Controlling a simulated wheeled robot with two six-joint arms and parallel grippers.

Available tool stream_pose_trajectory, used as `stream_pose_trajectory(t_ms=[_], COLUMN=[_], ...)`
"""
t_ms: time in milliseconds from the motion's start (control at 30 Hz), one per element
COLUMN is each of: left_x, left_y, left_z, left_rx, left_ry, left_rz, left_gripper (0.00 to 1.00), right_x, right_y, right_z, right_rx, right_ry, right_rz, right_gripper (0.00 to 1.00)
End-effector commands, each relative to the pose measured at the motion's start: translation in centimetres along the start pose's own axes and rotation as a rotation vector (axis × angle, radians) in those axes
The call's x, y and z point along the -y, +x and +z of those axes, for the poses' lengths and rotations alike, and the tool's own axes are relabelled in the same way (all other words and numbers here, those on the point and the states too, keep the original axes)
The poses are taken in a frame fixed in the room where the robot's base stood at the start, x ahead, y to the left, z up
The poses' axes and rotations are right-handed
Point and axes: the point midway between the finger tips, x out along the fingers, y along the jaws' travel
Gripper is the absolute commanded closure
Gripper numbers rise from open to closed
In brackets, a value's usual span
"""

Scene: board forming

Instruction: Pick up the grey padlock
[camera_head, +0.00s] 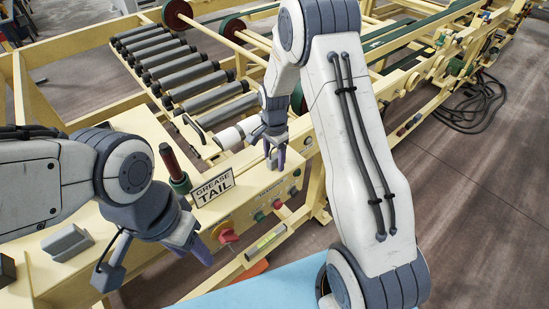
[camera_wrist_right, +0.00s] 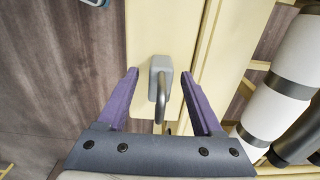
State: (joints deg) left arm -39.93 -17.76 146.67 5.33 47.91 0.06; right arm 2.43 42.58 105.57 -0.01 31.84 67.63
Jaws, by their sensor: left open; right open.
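The grey padlock (camera_wrist_right: 160,68) shows in the right wrist view, with a small grey body and a curved metal shackle pointing toward my palm. It is against the cream-yellow machine frame. My right gripper (camera_wrist_right: 159,76) is open, with one purple finger on each side of the padlock and a visible gap to each. In the head view my right gripper (camera_head: 274,157) is over the far end of the control panel, and the padlock (camera_head: 271,161) shows only partly between its fingers. My left gripper (camera_head: 155,264) is open and empty at the lower left.
A "GREASE TAIL" sign (camera_head: 213,188) and a red-handled tool (camera_head: 172,162) stand on the yellow machine. A grey block (camera_head: 67,242) lies at the left. A red knob (camera_head: 226,233) is on the panel front. Grey rollers (camera_head: 190,75) lie beyond.

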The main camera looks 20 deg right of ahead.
Motion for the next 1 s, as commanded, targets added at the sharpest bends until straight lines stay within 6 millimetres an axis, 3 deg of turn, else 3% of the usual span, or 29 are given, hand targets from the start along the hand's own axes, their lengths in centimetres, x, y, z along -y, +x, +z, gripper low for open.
stream_pose_trajectory(t_ms=[167,200,367,767,1000], left_x=[0.0,0.0,0.0,0.0,0.1], left_y=[0.0,0.0,0.0,0.2,1.4], left_z=[0.0,0.0,0.0,0.0,0.1], left_rx=[0.0,0.0,0.0,0.0,0.0], left_ry=[0.0,0.0,0.0,0.0,0.001], left_rz=[0.0,0.0,0.0,0.0,0.0], left_gripper=[0.5,0.5,0.5,0.5,0.5], right_x=[0.0,0.0,0.0,0.1,0.2], right_y=[0.1,0.1,0.0,-0.3,-3.1], right_z=[0.0,0.0,0.0,0.0,-0.1], right_rx=[0.0,0.0,0.0,-0.001,-0.003], right_ry=[0.0,0.0,0.0,0.0,0.0], right_rz=[0.0,0.0,0.0,-0.002,-0.006], right_gripper=[0.32,0.4,1.0,1.0,1.0])
